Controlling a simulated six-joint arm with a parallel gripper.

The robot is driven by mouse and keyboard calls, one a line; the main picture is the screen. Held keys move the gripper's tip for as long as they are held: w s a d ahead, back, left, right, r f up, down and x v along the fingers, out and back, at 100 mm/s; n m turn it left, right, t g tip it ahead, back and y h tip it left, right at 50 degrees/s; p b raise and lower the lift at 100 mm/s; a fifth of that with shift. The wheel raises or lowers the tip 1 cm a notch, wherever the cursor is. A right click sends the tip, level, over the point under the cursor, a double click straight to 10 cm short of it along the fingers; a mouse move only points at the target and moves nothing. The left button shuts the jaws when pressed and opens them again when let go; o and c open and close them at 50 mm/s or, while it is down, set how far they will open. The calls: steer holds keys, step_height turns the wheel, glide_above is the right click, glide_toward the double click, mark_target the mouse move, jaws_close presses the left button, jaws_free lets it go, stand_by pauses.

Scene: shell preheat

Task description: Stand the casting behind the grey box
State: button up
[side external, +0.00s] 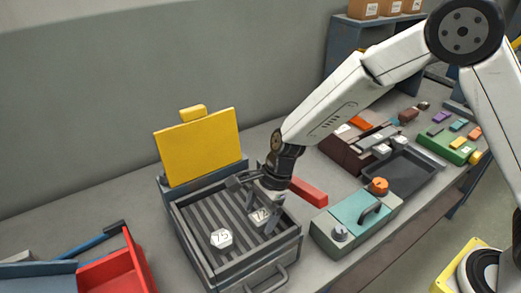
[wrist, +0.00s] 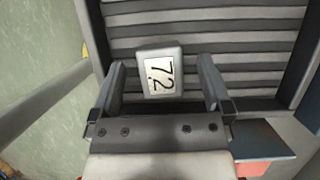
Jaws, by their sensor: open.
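A pale block casting marked 72 (side external: 259,216) sits on the slatted floor near the right side of the grey box (side external: 205,271). In the wrist view the casting (wrist: 160,74) shows its label between the two fingers of my gripper (wrist: 162,88). My gripper is open, with a finger on each side and visible gaps to the casting. In the side view my gripper (side external: 268,207) reaches down into the box and partly covers the casting. A second, many-sided pale casting marked 75 (side external: 221,239) lies on the slats to the left, apart from my gripper.
A yellow panel (side external: 198,147) stands upright behind the box. A red bar (side external: 308,191) lies to its right, with a teal control box (side external: 358,219) and dark tray (side external: 400,175) beyond. A red bin (side external: 115,270) stands at left. Bare bench shows between bin and box.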

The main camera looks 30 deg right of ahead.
steer(key=shift+a+f, duration=0.2)
steer(key=shift+f, duration=0.25)
jaws_close()
stand_by(0.3)
steer(key=shift+r, duration=0.1)
steer(key=shift+r, duration=0.75)
steer(key=s+d+r, duration=0.5)
steer(key=s+r, duration=0.6)
steer(key=s, duration=0.2)
steer(key=shift+d+r, duration=0.15)
steer(key=shift+d, duration=0.05)
